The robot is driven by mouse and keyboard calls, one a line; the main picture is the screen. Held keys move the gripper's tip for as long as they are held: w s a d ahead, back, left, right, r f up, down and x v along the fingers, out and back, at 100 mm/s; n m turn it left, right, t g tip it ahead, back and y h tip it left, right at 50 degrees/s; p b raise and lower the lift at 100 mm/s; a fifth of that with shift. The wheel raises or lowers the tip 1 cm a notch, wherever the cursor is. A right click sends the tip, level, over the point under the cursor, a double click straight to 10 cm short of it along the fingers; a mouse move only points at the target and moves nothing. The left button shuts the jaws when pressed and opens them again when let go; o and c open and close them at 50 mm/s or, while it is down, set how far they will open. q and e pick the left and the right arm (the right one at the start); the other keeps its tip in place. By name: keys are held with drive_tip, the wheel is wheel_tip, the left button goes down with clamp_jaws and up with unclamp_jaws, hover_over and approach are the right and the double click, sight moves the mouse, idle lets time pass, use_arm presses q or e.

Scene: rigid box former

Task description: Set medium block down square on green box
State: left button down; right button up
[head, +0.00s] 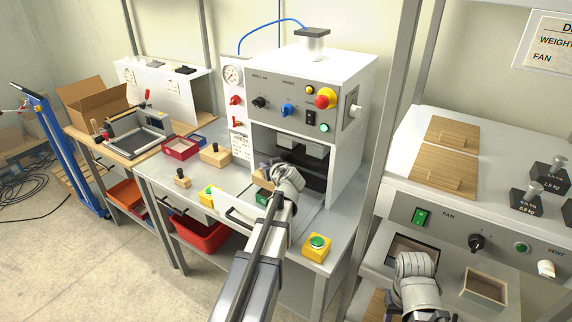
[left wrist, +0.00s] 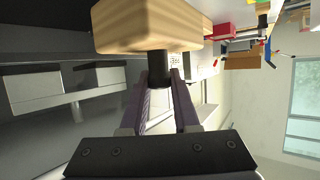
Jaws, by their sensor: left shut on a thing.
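The medium block (left wrist: 150,25) is a pale wooden block with a black knob. My left gripper (left wrist: 160,88) is shut on the knob. In the head view the left gripper (head: 268,172) is at the front of the press opening, and the block (head: 259,180) is partly hidden by it. The green box (head: 262,198) shows just below the block, partly covered by my wrist. I cannot tell whether block and box touch. The box does not show in the left wrist view. My right wrist shows at the lower right of the head view; its fingers are hidden.
The white press (head: 318,90) rises behind and around the left gripper. A larger wooden block (head: 215,156) and a small one (head: 182,179) stand on the bench to the left. Yellow button boxes (head: 318,247) (head: 208,195) flank the tray. A red bin (head: 200,234) is below.

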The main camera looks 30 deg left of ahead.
use_arm(q)
drive_tip(key=d+r+p, duration=0.1)
drive_tip(key=r+p, duration=0.1)
drive_tip(key=shift+w+d+r, duration=0.1)
drive_tip(key=shift+d+r, duration=0.2)
drive_tip(key=shift+d, duration=0.1)
drive_tip(key=shift+d+r, duration=0.15)
drive_tip(key=shift+d, duration=0.1)
drive_tip(key=shift+f+b, duration=2.15)
drive_tip(key=shift+f, duration=0.2)
drive_tip(key=shift+f+b, duration=2.8)
drive_tip(key=c, duration=0.6)
unclamp_jaws()
drive_tip(key=shift+p+v, duration=1.5)
drive_tip(key=shift+v, duration=2.4)
